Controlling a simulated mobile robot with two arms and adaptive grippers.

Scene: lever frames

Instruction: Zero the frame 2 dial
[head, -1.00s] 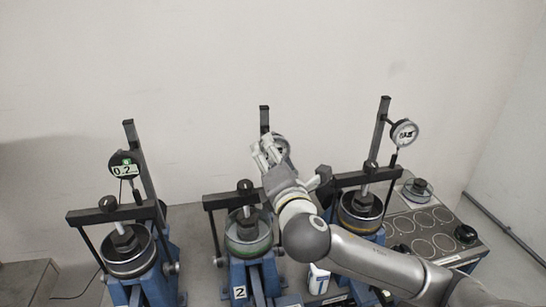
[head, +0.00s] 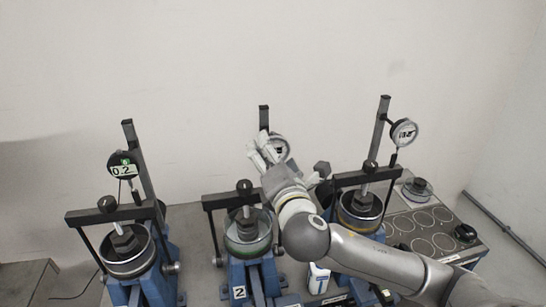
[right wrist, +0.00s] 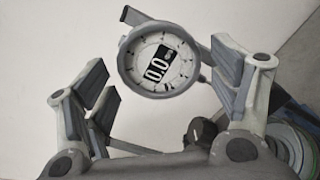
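The frame 2 dial (head: 281,148) is a round gauge on the middle blue frame (head: 238,277), which carries a "2" label. In the head view my right gripper (head: 262,146) partly hides it. In the right wrist view the dial face (right wrist: 150,84) lies between the two spread fingers of my right gripper (right wrist: 168,82). The fingers are open, with a visible gap on both sides of the dial. The tilted black display appears to read 0.0. My left gripper is not in view.
The left frame's dial (head: 122,165) reads 0.2. The right frame's dial (head: 403,132) stands on its own post. A bench with round plates (head: 424,232) is at the right, and a white bottle (head: 318,278) stands between the frames. A plain wall is behind.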

